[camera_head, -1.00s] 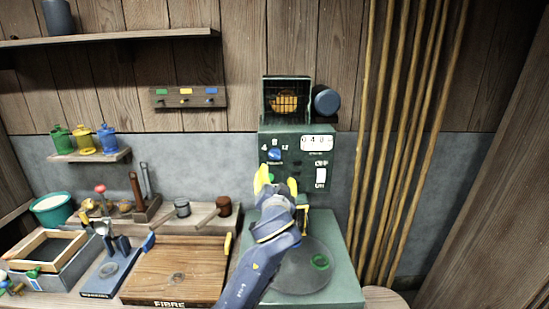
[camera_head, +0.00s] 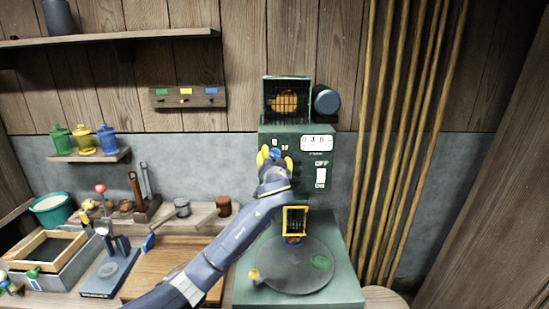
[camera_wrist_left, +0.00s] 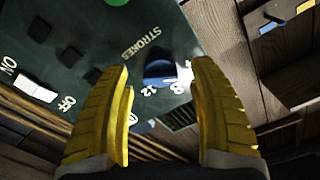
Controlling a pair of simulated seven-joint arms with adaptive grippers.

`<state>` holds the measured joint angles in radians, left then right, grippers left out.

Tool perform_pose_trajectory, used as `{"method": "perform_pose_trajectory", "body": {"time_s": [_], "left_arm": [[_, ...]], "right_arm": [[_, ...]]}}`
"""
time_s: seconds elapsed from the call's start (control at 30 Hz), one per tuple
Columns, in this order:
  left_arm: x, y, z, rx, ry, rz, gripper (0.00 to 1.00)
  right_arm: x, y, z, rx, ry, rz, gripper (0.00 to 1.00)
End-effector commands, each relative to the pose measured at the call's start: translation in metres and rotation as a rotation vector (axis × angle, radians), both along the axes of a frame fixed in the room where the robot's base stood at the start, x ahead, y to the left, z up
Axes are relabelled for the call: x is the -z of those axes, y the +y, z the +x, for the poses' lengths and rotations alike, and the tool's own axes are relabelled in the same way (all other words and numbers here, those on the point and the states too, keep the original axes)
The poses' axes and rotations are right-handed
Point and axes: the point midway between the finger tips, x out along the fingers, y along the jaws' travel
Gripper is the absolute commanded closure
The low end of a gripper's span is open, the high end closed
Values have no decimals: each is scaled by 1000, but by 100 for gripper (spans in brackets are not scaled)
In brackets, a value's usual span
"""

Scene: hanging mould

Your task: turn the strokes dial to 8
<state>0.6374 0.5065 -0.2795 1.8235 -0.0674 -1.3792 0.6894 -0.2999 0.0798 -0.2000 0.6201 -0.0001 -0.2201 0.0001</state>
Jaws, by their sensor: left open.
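The strokes dial is a blue knob (camera_head: 276,153) on the front of the green machine (camera_head: 318,145), under the caged part. In the left wrist view the blue dial (camera_wrist_left: 160,68) sits between and beyond my yellow fingertips, beside the word STROKES, with 12 and part of other numbers showing. My left gripper (camera_head: 275,161) is open, one finger on each side of the dial; I cannot tell whether either touches it. The dial's pointer setting cannot be read. My right gripper is not in view.
Right of the dial are a counter window (camera_head: 317,143) and a white OFF/ON switch (camera_head: 321,175). Below stands a round plate (camera_head: 300,275) with a yellow-framed part (camera_head: 295,220) behind it. Wooden poles (camera_head: 410,140) lean at the right. A wooden board (camera_head: 160,270) lies under my left arm.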

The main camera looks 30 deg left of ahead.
Motion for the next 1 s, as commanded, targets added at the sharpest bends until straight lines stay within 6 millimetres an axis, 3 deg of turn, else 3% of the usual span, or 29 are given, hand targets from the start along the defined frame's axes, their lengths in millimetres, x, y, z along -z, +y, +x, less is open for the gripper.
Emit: {"method": "perform_pose_trajectory", "body": {"time_s": [0.57, 1.0], "left_arm": [[0, 7, 10, 0, -1, -1, 38], [0, 7, 10, 0, -1, -1, 89]], "right_arm": [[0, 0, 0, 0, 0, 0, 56], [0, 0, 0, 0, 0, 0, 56]]}}
